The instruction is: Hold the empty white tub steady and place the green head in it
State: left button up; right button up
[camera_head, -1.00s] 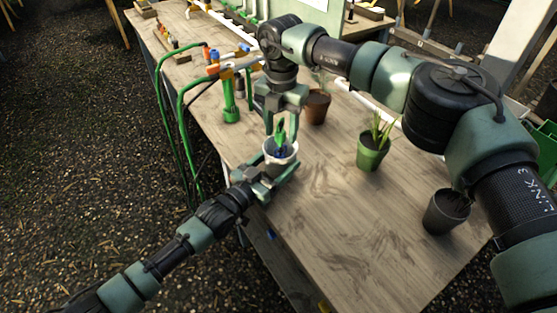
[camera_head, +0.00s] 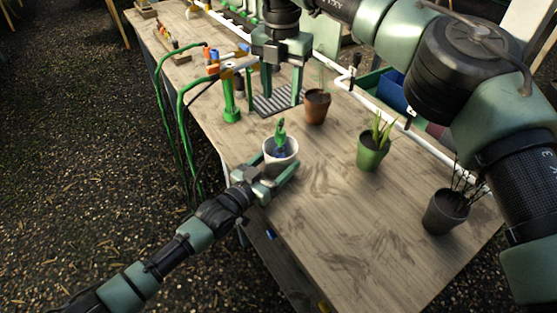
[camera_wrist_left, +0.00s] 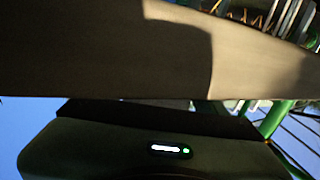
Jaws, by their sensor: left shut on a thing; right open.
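The white tub (camera_head: 281,164) stands on the wooden table near its left edge. The green head (camera_head: 281,134) sticks up out of the tub, with a blue part below it inside. My left gripper (camera_head: 277,184) is shut on the tub, its fingers around the lower side nearest me. In the left wrist view the tub's pale wall (camera_wrist_left: 110,45) fills the upper part, close to the camera. My right gripper (camera_head: 277,80) is open and empty, above the table behind the tub. It is apart from the green head.
A striped grey mat (camera_head: 273,101) lies beneath my right gripper. A brown pot (camera_head: 316,108), a green pot with a plant (camera_head: 372,152) and a dark pot (camera_head: 443,213) stand to the right. A green post (camera_head: 231,101) stands at left. The table's front middle is clear.

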dwell(0.3)
pick_arm(q)
jog(key=o, duration=1.4)
jog(key=shift+o, duration=0.2)
